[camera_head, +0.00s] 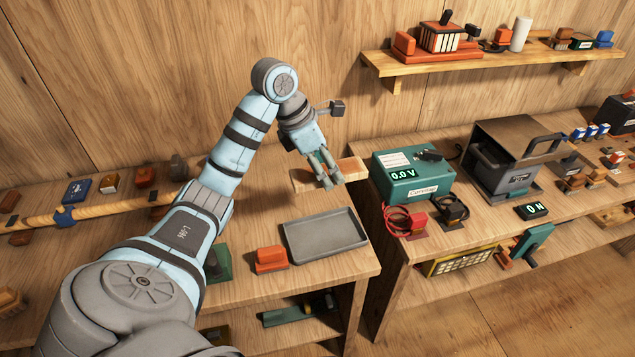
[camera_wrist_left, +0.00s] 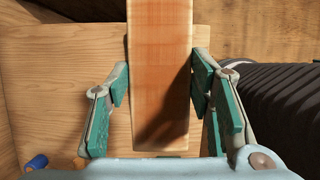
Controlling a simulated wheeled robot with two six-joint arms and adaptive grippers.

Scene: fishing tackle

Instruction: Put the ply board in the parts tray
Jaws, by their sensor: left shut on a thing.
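The ply board (camera_head: 352,171) is a pale, flat wooden piece at the back of the near bench, behind the tray. My left gripper (camera_head: 328,172) reaches down over it and is shut on it. In the left wrist view the board (camera_wrist_left: 160,75) runs lengthwise between the two green-padded fingers (camera_wrist_left: 160,90), which lie along its sides. I cannot tell whether the board touches the bench. The parts tray (camera_head: 325,238) is a shallow grey rectangular tray, empty, on the bench in front of the board. My right gripper is not in view.
An orange block (camera_head: 270,259) sits just left of the tray. A green meter box (camera_head: 413,174) and red leads (camera_head: 405,220) stand on the bench to the right, across a gap. A wall shelf (camera_head: 480,58) holds small items above.

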